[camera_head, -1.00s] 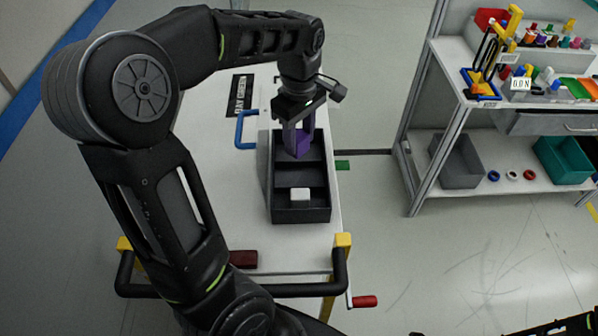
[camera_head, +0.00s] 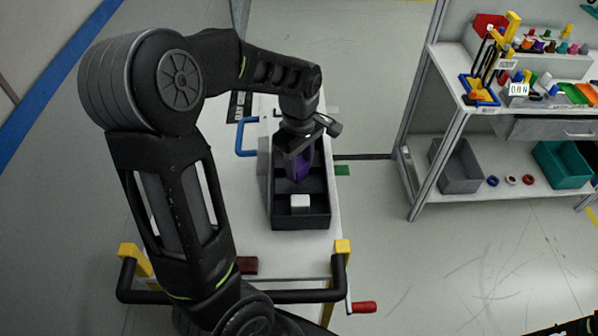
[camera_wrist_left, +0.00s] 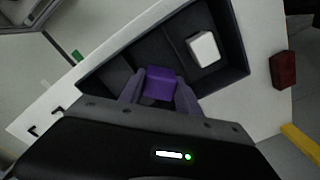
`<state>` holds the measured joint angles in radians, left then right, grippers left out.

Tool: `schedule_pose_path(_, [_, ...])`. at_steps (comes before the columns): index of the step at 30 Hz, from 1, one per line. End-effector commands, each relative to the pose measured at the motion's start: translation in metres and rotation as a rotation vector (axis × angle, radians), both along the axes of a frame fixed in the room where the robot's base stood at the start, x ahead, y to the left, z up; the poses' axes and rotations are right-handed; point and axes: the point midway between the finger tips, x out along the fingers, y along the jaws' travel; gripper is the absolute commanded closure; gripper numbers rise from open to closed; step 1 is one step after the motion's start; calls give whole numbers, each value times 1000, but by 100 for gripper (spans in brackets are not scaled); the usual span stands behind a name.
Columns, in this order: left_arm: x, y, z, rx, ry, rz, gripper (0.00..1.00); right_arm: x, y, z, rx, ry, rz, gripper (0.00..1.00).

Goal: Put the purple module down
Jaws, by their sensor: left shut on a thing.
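The purple module (camera_head: 300,168) is between the fingers of my left gripper (camera_head: 297,172), which is shut on it. It also shows in the left wrist view (camera_wrist_left: 160,84), held between the two fingertips. The gripper points down over the dark compartmented tray (camera_head: 301,222) on the white cart. The module is at or just inside the tray's middle part; I cannot tell whether it touches the floor of the tray. A white block (camera_head: 300,201) sits in the tray's near compartment. My right gripper is not in view.
The cart top (camera_head: 200,235) has a blue handle (camera_head: 240,137) and a dark red block (camera_head: 247,265) on it. A green piece (camera_head: 342,170) lies right of the tray. A shelf (camera_head: 515,190) with bins and small parts stands at the right.

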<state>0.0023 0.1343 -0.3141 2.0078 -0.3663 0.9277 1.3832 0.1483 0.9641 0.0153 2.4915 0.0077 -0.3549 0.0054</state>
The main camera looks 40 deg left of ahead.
Motion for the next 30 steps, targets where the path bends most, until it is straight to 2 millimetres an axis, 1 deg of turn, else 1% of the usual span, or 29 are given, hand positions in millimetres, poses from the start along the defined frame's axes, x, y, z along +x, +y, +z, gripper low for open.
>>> schedule_pose_path(3, [-1,0,-17,-1,5,0,100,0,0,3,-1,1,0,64])
schedule_pose_path(6, [-1,0,-28,-1,4,0,100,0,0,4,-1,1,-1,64])
schedule_pose_path(9, [-1,0,-32,0,1,1,100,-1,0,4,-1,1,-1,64])
schedule_pose_path(15, [0,0,-32,0,1,0,100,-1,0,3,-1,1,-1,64])
schedule_pose_path(19, [0,0,-36,0,1,0,100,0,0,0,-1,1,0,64])
schedule_pose_path(20, [0,0,-35,0,0,0,58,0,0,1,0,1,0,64])
schedule_pose_path(22, [0,0,-34,0,1,0,52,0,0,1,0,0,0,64])
schedule_pose_path(23, [0,0,-34,0,1,0,51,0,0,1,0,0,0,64])
schedule_pose_path(30, [0,0,-33,0,1,0,51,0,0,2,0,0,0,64])
